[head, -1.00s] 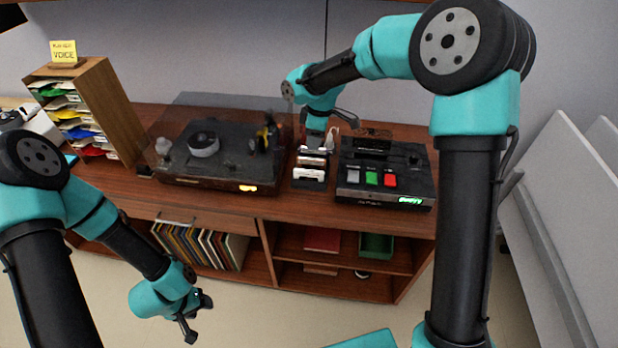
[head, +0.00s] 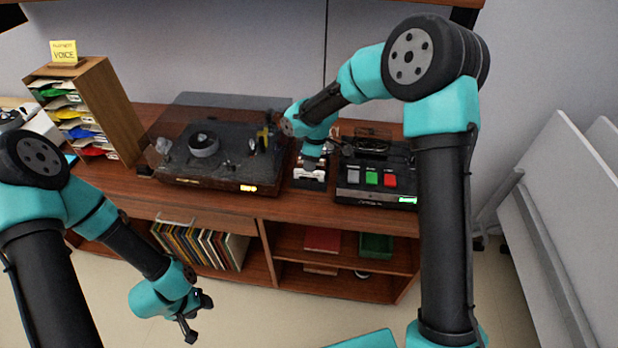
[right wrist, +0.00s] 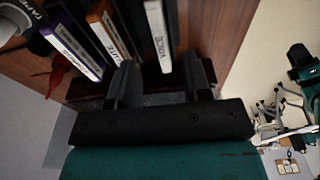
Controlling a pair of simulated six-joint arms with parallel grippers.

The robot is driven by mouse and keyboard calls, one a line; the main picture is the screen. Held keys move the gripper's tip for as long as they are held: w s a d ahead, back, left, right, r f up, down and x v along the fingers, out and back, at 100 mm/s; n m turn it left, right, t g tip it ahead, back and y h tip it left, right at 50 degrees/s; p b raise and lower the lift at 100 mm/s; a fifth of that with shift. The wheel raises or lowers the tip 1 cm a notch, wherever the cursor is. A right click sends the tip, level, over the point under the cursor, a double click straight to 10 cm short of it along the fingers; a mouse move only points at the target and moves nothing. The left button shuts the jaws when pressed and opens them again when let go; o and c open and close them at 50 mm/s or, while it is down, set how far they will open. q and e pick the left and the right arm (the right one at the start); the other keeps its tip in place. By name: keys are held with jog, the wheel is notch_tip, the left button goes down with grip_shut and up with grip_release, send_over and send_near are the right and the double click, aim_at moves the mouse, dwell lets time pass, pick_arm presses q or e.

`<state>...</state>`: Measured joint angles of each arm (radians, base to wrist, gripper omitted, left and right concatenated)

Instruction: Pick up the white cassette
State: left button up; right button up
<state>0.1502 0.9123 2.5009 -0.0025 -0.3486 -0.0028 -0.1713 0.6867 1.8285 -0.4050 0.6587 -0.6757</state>
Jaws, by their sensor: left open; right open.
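The white cassette (right wrist: 158,38) stands on edge in the right wrist view, with lettering on its spine. My right gripper (right wrist: 160,62) is open, with one finger on each side of the white cassette's near end; I cannot tell whether they touch it. An orange-edged cassette (right wrist: 107,30) and a purple-edged cassette (right wrist: 70,45) stand to its left. In the head view the right gripper (head: 313,160) is over the cassette rack (head: 309,184) and hides much of it. My left gripper (head: 195,318) hangs open and empty in front of the cabinet.
A turntable (head: 220,150) with a clear lid is left of the rack. A black tape deck (head: 375,180) with coloured buttons is close on the right. A wooden sorter (head: 110,105) with a yellow "VOICE" note (head: 63,50) stands at the left.

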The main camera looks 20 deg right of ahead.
aim_at(309, 177)
jog(key=f, duration=0.5)
jog(key=shift+a, duration=0.25)
grip_shut()
dwell(0.4)
